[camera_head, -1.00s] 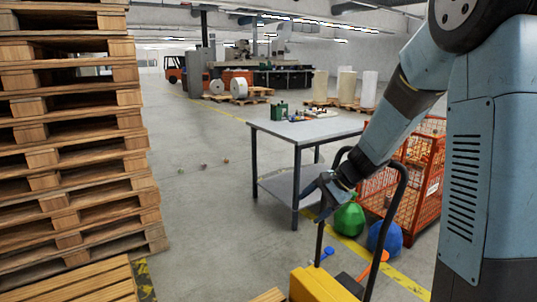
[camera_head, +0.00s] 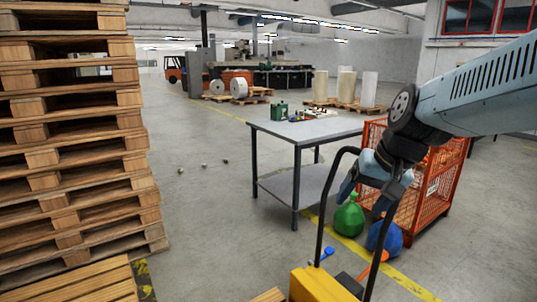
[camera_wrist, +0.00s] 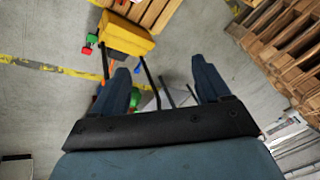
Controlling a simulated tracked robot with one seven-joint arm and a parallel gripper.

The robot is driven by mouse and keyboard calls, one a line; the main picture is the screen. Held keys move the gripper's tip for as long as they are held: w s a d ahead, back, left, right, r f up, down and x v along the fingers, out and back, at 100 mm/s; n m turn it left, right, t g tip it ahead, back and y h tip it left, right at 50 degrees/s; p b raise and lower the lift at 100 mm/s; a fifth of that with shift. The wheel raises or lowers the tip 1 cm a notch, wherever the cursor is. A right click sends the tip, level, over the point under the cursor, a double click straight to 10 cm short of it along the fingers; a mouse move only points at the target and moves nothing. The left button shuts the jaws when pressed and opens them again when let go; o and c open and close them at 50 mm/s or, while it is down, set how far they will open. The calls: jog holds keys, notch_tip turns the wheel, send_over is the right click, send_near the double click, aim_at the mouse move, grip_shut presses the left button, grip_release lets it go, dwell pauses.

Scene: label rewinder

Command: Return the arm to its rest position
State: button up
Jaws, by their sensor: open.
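My arm reaches in from the right in the head view and bends down at a dark joint. My gripper (camera_head: 362,196) hangs near the black handle of a yellow cart, in front of the red wire cage. In the wrist view my gripper (camera_wrist: 166,88) shows two blue fingers spread wide apart. Nothing is held between them. The floor, the cart's handle bars and part of a grey table show past the fingers. From the head view I cannot tell whether the gripper touches the handle.
The yellow cart (camera_head: 318,284) stands close in front. A grey table (camera_head: 310,130) holds small items. A red wire cage (camera_head: 440,185) stands to its right, with a green bag (camera_head: 349,221) and a blue bag (camera_head: 385,237) beside it. Stacked pallets (camera_head: 70,150) fill the left. The floor between is mostly clear.

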jog(key=s+d+r+n+t+h, duration=0.1)
jog(key=s+d+r+n+h, duration=0.1)
jog(key=s+d, duration=0.2)
jog(key=s, duration=0.3)
jog(key=shift+s+r+t+h, duration=0.2)
jog(key=shift+r+t+h, duration=0.1)
jog(key=shift+t+h, duration=0.1)
jog(key=shift+d, duration=0.1)
